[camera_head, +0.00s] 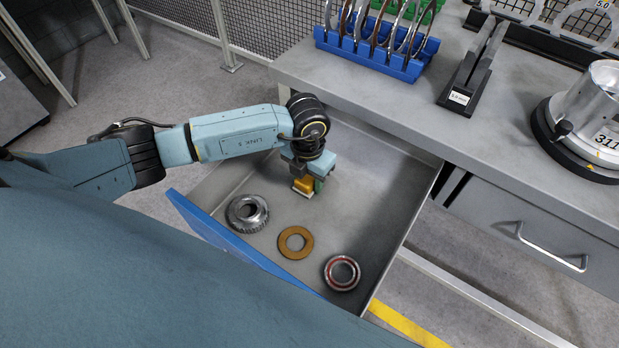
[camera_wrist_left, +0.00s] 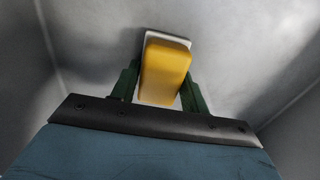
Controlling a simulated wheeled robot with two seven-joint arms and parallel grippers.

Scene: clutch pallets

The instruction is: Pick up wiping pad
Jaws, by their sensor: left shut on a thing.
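The wiping pad (camera_head: 303,186) is a yellow block with a white underside, inside the open drawer (camera_head: 361,222). It also shows in the left wrist view (camera_wrist_left: 165,72), upright between two green fingers. My left gripper (camera_head: 308,184) reaches down into the drawer and is shut on the pad, one finger on each side. I cannot tell whether the pad's white base touches the drawer floor. My right gripper is not in view.
The workbench (camera_head: 400,98) above holds a blue rack (camera_head: 375,52) and a metal housing (camera_head: 595,112).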

